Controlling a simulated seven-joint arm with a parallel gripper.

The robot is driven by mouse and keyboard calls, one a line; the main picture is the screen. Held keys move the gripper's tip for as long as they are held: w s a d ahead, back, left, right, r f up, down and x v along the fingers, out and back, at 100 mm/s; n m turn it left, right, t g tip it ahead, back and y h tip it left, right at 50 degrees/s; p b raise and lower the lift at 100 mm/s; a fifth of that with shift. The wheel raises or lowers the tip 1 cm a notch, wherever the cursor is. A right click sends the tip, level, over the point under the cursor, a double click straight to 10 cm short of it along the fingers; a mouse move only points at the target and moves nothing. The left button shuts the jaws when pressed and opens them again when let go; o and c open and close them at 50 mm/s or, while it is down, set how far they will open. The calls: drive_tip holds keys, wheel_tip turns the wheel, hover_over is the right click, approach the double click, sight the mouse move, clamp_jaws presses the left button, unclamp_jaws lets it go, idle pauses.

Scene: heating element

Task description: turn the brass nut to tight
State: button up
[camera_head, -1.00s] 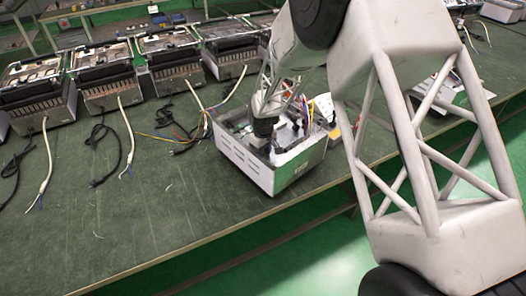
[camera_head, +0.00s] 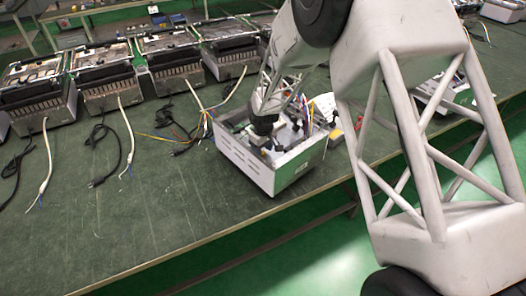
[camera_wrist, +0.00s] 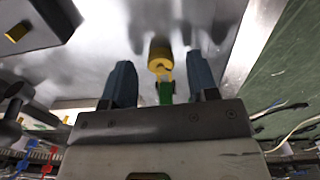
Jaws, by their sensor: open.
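The brass nut (camera_wrist: 160,54) shows in the wrist view as a small yellow cylinder against a shiny metal wall. My gripper (camera_wrist: 160,62) is open, with one dark blue finger on each side of the nut. Gaps show between the nut and both fingers in this view; I cannot tell the depth between them. A green piece (camera_wrist: 166,92) with a yellow end sits just below the nut. In the head view my gripper (camera_head: 262,143) reaches down into the open white metal housing (camera_head: 247,163), and the nut is hidden there.
Coloured wires (camera_head: 318,105) stand inside the housing near my arm. A yellow fitting (camera_wrist: 16,32) shows at the wrist view's upper left. Several similar units (camera_head: 103,78) line the back of the green bench (camera_head: 130,225), with cables in front. The bench's front left is clear.

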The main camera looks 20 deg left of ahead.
sight(263, 153)
drive_tip(key=shift+r, duration=3.4)
drive_tip(key=shift+d+r, duration=0.4)
drive_tip(key=s+d+r+m, duration=0.2)
drive_tip(key=s+d+r, duration=0.2)
drive_tip(key=d+r, duration=0.4)
drive_tip(key=s+d+r+m+t, duration=0.1)
drive_tip(key=s+d+r+m, duration=0.1)
drive_tip(key=s+d+r, duration=0.55)
drive_tip(key=s+d+r+m, duration=0.2)
drive_tip(key=d+r, duration=0.4)
drive_tip(key=d, duration=0.5)
drive_tip(key=s+d+r+m, duration=0.1)
drive_tip(key=s+d+m, duration=0.1)
drive_tip(key=s+d, duration=0.3)
drive_tip(key=s+d+r+m+t, duration=0.1)
drive_tip(key=s+d, duration=0.4)
drive_tip(key=s, duration=0.6)
drive_tip(key=s+d+r+m, duration=0.2)
drive_tip(key=s+d, duration=0.3)
drive_tip(key=s, duration=0.4)
drive_tip(key=shift+d+m+t, duration=0.3)
drive_tip(key=shift+m, duration=0.5)
drive_tip(key=shift+c, duration=0.3)
